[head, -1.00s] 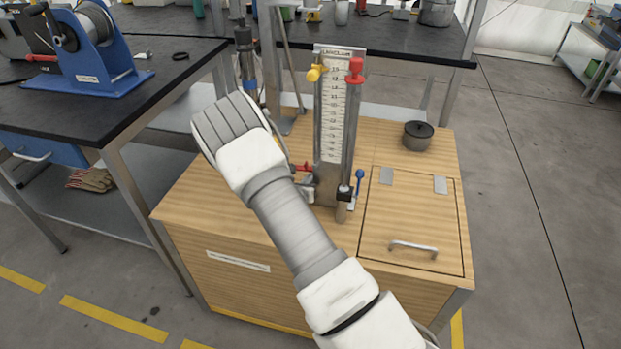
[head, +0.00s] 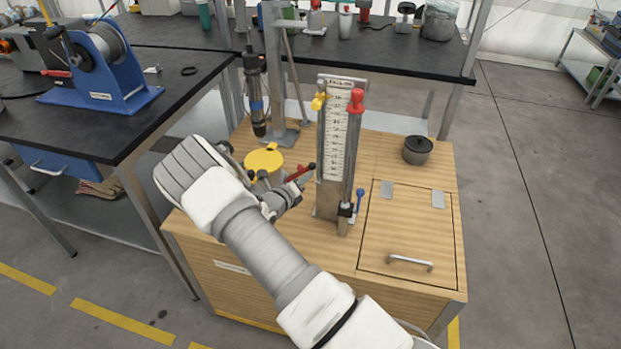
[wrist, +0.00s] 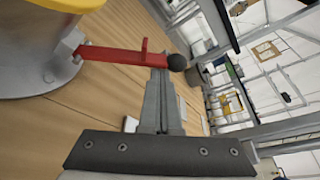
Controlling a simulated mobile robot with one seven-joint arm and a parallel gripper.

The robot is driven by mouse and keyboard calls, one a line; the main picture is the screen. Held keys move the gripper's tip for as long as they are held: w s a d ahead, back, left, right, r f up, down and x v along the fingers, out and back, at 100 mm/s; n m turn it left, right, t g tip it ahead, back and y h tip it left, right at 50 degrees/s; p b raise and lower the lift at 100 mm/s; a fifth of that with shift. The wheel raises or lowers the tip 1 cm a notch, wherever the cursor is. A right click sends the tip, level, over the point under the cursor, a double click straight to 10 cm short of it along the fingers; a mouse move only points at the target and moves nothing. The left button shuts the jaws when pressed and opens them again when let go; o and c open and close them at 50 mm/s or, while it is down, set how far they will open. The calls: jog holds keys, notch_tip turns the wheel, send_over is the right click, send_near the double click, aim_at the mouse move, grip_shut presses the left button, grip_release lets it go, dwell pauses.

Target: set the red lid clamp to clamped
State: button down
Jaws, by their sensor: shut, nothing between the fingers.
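The red lid clamp (head: 299,174) is a red lever with a black ball knob, on the side of a pot with a yellow lid (head: 263,159). In the wrist view the red lever (wrist: 125,56) runs from a bracket on the grey pot (wrist: 35,55) out to its knob. My gripper (head: 291,190) is shut and empty, just in front of the lever in the head view. In the wrist view my gripper's fingertips (wrist: 160,75) meet the lever near its knob; whether they touch is unclear. My arm hides part of the pot.
An upright scale board (head: 337,130) with yellow and red knobs stands right of the lever. A small dark pot (head: 417,150) and a hatch with a handle (head: 410,262) are farther right on the wooden cabinet. A metal post (head: 271,80) stands behind.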

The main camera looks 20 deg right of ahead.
jog(key=w+a+r+n+h, duration=0.2)
jog(key=w+a+r+n, duration=0.1)
jog(key=a+n, duration=0.2)
jog(key=shift+w+a+r+n+h, duration=0.2)
jog(key=shift+w+a+n+h, duration=0.15)
jog(key=shift+n, duration=0.35)
jog(key=shift+w, duration=0.1)
dwell(0.4)
